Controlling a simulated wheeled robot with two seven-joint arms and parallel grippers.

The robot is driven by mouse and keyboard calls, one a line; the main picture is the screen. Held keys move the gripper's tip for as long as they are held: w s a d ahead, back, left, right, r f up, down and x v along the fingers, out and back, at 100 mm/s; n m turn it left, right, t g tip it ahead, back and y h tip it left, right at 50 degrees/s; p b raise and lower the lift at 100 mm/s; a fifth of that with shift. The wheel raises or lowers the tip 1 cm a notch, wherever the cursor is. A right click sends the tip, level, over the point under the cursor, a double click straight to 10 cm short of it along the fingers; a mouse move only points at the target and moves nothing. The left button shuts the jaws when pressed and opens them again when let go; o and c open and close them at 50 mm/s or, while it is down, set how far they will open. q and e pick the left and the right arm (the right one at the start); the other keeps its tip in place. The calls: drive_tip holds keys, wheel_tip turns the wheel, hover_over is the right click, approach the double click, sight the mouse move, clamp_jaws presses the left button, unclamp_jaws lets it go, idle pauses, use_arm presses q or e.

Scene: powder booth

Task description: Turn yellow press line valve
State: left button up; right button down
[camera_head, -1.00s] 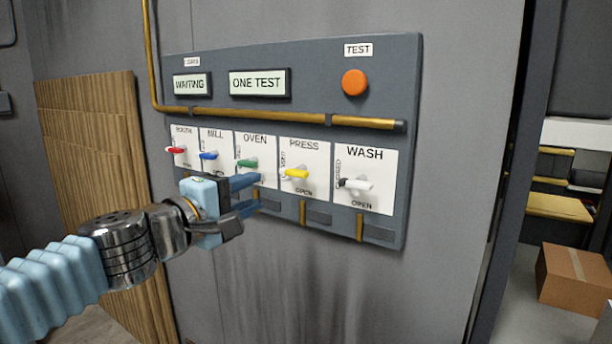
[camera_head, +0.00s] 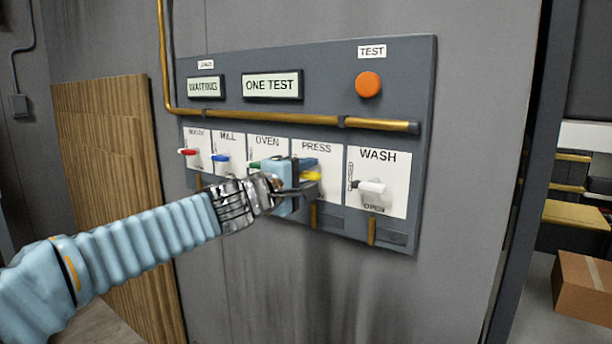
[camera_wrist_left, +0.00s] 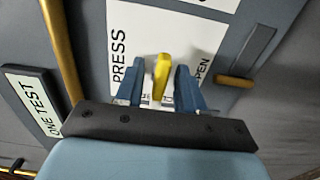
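The yellow press valve handle (camera_head: 311,176) sits on the white PRESS plate (camera_head: 328,160) of the grey wall panel. In the left wrist view the yellow handle (camera_wrist_left: 161,76) stands between the two blue fingers of my left gripper (camera_wrist_left: 160,88), with a visible gap on each side. In the head view my left gripper (camera_head: 308,178) is at the PRESS plate and covers part of it and of the OVEN plate. The fingers are open around the handle. The right gripper is not in view.
Red (camera_head: 188,152), blue (camera_head: 220,158) and white (camera_head: 371,187) valve handles flank the press one; the green oven handle is mostly hidden by my gripper. A yellow pipe (camera_head: 290,118) runs above the plates. An orange button (camera_head: 368,85) is at the upper right.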

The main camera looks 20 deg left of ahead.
use_arm(q)
clamp_jaws()
drive_tip(key=shift+n, duration=0.4)
drive_tip(key=n, duration=1.3)
drive_tip(key=shift+f+n, duration=0.1)
drive_tip(key=shift+n, duration=1.9)
